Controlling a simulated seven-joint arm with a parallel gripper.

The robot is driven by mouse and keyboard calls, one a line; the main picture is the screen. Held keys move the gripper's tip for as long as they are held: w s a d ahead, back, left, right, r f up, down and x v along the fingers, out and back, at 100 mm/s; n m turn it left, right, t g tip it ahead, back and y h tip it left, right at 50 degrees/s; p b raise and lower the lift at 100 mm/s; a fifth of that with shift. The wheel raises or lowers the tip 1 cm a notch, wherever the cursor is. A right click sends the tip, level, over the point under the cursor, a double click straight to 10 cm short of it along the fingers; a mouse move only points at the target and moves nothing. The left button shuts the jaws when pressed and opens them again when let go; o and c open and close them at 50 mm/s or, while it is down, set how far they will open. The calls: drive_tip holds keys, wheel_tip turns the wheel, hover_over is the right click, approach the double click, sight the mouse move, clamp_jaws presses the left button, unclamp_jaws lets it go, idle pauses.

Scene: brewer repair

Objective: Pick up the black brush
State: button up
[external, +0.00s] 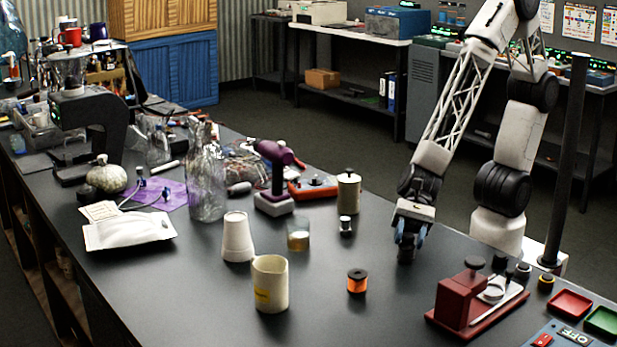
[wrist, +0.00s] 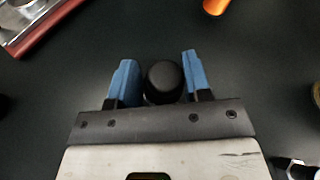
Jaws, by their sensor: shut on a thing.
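My gripper (external: 408,238) is low over the black table, right of centre in the external view. In the wrist view its two blue fingers (wrist: 160,75) sit on either side of a dark, round-topped object, which I take to be the black brush (wrist: 164,82). The gripper is shut on it. In the external view a dark part of the brush (external: 407,254) shows below the fingers, close to the tabletop. I cannot tell whether it touches the table. The rest of the brush is hidden by the fingers and by its own top.
A small metal jar (external: 345,225) and a cream canister (external: 348,192) stand further left. Bare table (external: 400,310) lies in front.

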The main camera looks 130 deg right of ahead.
drive_tip(key=shift+r, duration=0.45)
drive_tip(key=shift+s+r, duration=0.25)
drive_tip(key=shift+r, duration=0.65)
drive_tip(key=s+d, duration=0.1)
drive_tip(key=s, duration=0.4)
drive_tip(key=s+r, duration=0.1)
drive_tip(key=s, duration=0.4)
drive_tip(key=s+d, duration=0.1)
drive_tip(key=s, duration=0.4)
drive_tip(key=shift+s+d+r, duration=0.15)
drive_tip(key=shift+d+r, duration=0.05)
drive_tip(key=shift+d, duration=0.1)
